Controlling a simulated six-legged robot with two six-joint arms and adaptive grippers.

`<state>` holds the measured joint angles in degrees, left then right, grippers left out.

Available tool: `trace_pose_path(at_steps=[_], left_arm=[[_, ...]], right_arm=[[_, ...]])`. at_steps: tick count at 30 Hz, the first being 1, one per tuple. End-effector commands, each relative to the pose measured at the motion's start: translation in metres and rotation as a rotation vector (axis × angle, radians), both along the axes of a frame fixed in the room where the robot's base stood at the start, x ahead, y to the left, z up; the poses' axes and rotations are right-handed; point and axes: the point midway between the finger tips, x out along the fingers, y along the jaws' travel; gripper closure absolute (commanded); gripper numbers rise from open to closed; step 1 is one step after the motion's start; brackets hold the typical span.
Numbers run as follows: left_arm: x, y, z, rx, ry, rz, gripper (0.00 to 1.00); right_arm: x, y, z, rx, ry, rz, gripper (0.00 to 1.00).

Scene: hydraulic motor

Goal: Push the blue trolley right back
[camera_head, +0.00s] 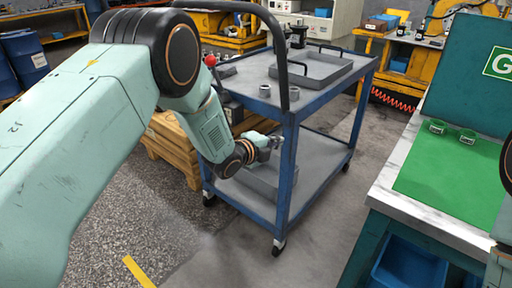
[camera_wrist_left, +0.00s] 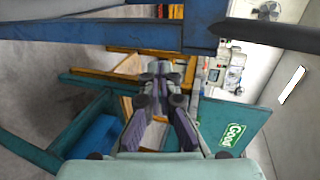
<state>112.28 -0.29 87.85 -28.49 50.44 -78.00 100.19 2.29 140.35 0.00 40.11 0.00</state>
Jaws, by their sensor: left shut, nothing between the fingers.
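The blue trolley (camera_head: 287,170) stands in the middle of the head view, with grey shelves and a dark bent handle on its near side. My left arm comes in from the left. Its gripper (camera_head: 272,143) is beside the trolley's near blue post, between the upper and lower shelves; contact cannot be told. In the left wrist view the left gripper (camera_wrist_left: 160,75) is shut and empty, and a blue trolley beam (camera_wrist_left: 110,32) crosses above it. My right gripper is not in view.
A workbench with a green mat (camera_head: 450,172) and two green rings stands at right, with a teal board behind it. Wooden pallets (camera_head: 172,145) lie to the left of the trolley. Yellow machines stand behind. Grey floor is clear in front of the trolley.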

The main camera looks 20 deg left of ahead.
Motion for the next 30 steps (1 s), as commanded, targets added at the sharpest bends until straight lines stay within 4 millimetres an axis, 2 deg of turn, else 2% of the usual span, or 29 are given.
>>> trace_pose_path(at_steps=[1,12,19,22,26,29,30], left_arm=[[-0.006,0.003,0.007,-0.003,-0.001,0.003,1.00],[-0.056,0.025,0.024,-0.003,-0.001,0.003,1.00],[-0.071,0.030,0.027,-0.011,0.002,0.005,1.00],[-0.072,0.031,0.026,-0.078,0.038,0.030,1.00],[-0.084,0.039,0.008,-0.272,0.187,0.153,1.00],[-0.107,0.047,-0.016,-0.449,0.349,0.299,1.00],[-0.121,0.050,-0.029,-0.519,0.421,0.367,1.00]], right_arm=[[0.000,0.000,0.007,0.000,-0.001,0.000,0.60],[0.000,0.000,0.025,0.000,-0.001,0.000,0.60],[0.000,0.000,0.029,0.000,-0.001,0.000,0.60],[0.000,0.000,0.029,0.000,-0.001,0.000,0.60],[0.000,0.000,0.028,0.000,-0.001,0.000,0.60],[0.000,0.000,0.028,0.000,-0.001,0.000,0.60],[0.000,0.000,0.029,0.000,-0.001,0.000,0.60]])
